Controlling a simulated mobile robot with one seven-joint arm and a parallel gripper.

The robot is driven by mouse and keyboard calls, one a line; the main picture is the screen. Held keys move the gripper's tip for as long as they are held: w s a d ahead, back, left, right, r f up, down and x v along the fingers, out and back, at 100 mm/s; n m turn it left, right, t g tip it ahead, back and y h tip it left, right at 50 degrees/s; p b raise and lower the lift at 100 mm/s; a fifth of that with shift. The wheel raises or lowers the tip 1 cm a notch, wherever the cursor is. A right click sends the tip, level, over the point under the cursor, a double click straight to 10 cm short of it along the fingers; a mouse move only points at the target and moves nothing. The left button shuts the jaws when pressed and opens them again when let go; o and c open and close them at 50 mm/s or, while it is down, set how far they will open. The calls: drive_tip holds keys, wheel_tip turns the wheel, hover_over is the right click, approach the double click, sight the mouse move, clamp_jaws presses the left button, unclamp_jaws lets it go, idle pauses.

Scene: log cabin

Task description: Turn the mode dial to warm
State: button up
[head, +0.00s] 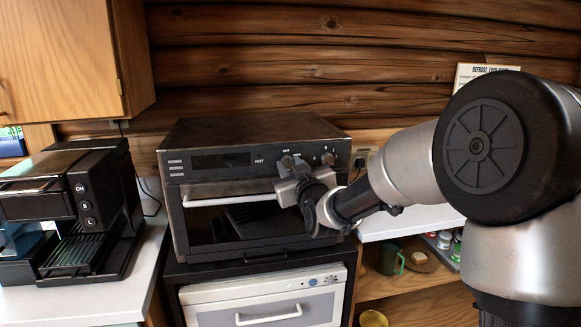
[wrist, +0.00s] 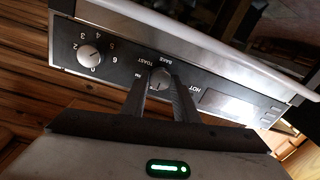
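The mode dial (wrist: 160,79) is a small round silver knob on the toaster oven's (head: 256,135) dark front panel, with TOAST and BAKE printed beside it in the upside-down wrist view. My gripper (wrist: 161,78) has one finger on each side of the dial, closed in to about its width. The fingers cover part of the dial and some lettering, so its pointer and the warm mark cannot be read. In the head view the dial shows just above my gripper (head: 288,167), at the oven's upper right front.
A second, numbered dial (wrist: 90,54) sits beside the mode dial. The oven's light handle bar (head: 225,200) runs below the panel, close to my gripper. A black coffee machine (head: 75,210) stands left. A white drawer appliance (head: 265,303) is underneath.

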drive_tip(key=c, duration=0.3)
drive_tip(key=shift+f+b, duration=0.1)
drive_tip(key=shift+b, duration=0.35)
drive_tip(key=shift+f+m+b, duration=0.15)
drive_tip(key=shift+m+b, duration=0.6)
drive_tip(key=shift+m, duration=0.05)
drive_tip(key=m+b, duration=0.2)
drive_tip(key=shift+b, duration=0.35)
drive_tip(key=m+b, duration=0.3)
drive_tip(key=m, duration=0.1)
drive_tip(key=shift+m+t+b, duration=0.3)
drive_tip(key=shift+m+b, duration=1.1)
drive_tip(key=shift+m, duration=0.7)
